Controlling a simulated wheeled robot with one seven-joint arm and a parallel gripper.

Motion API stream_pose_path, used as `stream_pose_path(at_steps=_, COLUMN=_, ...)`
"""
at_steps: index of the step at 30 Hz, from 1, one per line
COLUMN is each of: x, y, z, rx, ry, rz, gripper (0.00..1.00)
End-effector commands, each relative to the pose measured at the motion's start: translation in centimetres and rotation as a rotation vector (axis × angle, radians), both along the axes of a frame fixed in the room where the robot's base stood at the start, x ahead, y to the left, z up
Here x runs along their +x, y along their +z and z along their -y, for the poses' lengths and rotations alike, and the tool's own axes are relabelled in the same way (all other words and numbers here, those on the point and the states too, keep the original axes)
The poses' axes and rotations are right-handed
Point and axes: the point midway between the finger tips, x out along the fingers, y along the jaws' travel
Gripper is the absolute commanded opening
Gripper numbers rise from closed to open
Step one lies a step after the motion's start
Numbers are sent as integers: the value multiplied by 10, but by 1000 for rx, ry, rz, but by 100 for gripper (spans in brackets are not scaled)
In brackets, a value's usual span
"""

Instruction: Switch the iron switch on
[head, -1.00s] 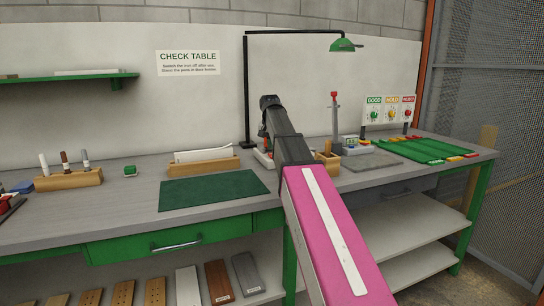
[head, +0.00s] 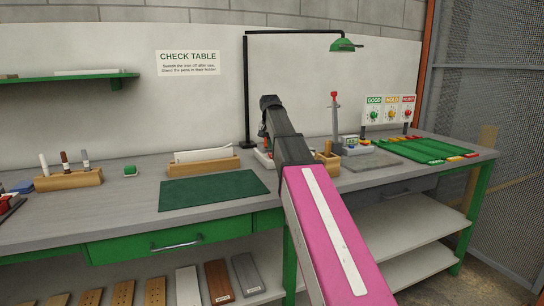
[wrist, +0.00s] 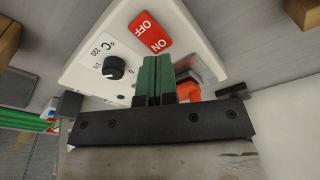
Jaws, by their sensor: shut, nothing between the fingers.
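The iron switch (wrist: 151,32) is a red rocker marked ON and OFF on the white front of the soldering station (wrist: 93,48). I cannot tell which side is pressed in. A black dial (wrist: 114,67) with temperature marks sits beside it. My gripper (wrist: 155,70) has green fingers, shut together and empty. In the wrist view its tips show just below the ON end of the switch; I cannot tell whether they touch the panel. In the head view my arm hides most of the station (head: 263,158) and the gripper's fingers.
A wooden holder (head: 203,165) and a green mat (head: 214,188) lie left of the station. An orange part (wrist: 190,92) shows close beside the fingers.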

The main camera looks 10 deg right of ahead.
Motion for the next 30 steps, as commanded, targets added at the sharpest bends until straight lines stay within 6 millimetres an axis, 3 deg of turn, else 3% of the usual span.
stream_pose_path(at_steps=30, x=0, y=-9, z=0, rx=0, ry=0, rz=0, gripper=0)
